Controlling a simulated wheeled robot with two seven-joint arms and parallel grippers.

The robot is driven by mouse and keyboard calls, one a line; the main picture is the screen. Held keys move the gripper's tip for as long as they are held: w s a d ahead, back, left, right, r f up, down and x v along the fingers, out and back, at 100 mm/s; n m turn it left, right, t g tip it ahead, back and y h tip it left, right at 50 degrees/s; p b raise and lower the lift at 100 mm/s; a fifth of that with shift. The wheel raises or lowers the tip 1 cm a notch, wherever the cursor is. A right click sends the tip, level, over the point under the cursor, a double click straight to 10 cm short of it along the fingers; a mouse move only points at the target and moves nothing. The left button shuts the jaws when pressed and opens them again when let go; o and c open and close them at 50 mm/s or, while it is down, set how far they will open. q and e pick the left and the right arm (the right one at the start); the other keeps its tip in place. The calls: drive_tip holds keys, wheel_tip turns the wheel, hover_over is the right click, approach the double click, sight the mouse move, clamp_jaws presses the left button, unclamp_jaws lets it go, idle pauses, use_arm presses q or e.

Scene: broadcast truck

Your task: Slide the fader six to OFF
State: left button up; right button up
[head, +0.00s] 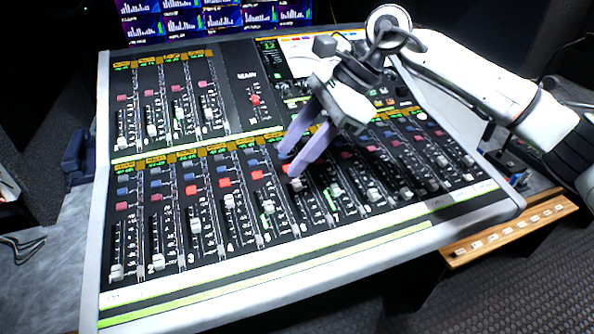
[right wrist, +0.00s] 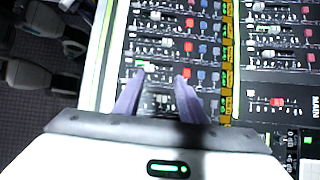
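The fader console (head: 102,200) has a lower row of numbered channel strips. A light fader cap (head: 296,184), which looks like fader six, sits part way up its slot just below my right fingertips. My right gripper (head: 288,164) reaches down over that part of the row, its two purple fingers apart. In the right wrist view the open fingers (right wrist: 160,76) straddle part of a channel strip, with a small grey cap (right wrist: 163,98) showing between them. Whether the fingers touch the panel or the cap is not clear. My left gripper is out of view.
Neighbouring fader caps stand close on both sides, such as one (head: 229,200) to the left and one (head: 335,190) to the right. Red and blue buttons lie above them. Monitors (head: 205,18) stand behind, and a wooden ledge (head: 520,228) is at the right.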

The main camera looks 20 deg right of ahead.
drive_tip(key=h, duration=0.2)
approach(298, 183)
wheel_tip(298, 183, up, 2)
drive_tip(key=x, duration=0.9)
drive_tip(key=shift+d+f, duration=0.25)
drive_tip(key=shift+f, duration=0.2)
clamp_jaws()
